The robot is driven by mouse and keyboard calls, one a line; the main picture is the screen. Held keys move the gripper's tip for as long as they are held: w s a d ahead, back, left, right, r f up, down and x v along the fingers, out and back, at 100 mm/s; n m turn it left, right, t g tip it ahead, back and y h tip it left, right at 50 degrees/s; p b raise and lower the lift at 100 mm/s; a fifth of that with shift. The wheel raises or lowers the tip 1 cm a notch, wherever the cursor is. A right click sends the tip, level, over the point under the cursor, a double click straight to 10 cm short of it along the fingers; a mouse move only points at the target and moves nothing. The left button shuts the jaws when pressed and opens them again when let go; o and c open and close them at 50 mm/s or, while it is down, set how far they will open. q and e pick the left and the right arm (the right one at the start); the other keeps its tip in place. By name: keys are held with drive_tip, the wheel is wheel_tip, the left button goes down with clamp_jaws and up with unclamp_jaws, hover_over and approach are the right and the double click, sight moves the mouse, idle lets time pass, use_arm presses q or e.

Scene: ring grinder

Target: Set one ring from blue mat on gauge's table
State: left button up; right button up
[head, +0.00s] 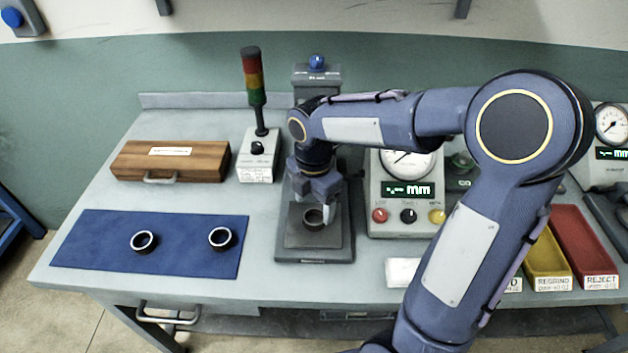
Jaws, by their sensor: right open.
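The blue mat (190,262) lies at the left of the bench with two dark metal rings on it, the left ring (133,243) and the right ring (233,238). A third ring (313,222) sits on the gauge's table (300,240), the dark square plate at the foot of the gauge stand (316,80). My right gripper (316,207) points down over this plate, open, with its fingers close about the ring. I cannot tell whether the fingers touch it. My left gripper is not in view.
A gauge readout box (403,218) with a dial stands right of the gauge. A signal tower (254,85), a wooden case (170,160), a yellow tray (548,262) and a red tray (584,240) are on the bench. The bench between mat and gauge is clear.

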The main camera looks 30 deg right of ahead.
wheel_tip(320, 180, up, 8)
drive_tip(key=s+a+f+m+t+y, duration=0.1)
drive_tip(key=s+a+m+t+y, duration=0.1)
drive_tip(key=s+m, duration=0.6)
drive_tip(key=s+a+f+m+t+y, duration=0.1)
drive_tip(key=s+a+f+m+t, duration=0.1)
drive_tip(key=s+m, duration=0.7)
drive_tip(key=m+t, duration=0.1)
drive_tip(key=m, duration=0.4)
drive_tip(key=shift+f+t+y, duration=0.15)
drive_tip(key=shift+t+y, duration=0.15)
drive_tip(key=shift+y, duration=0.1)
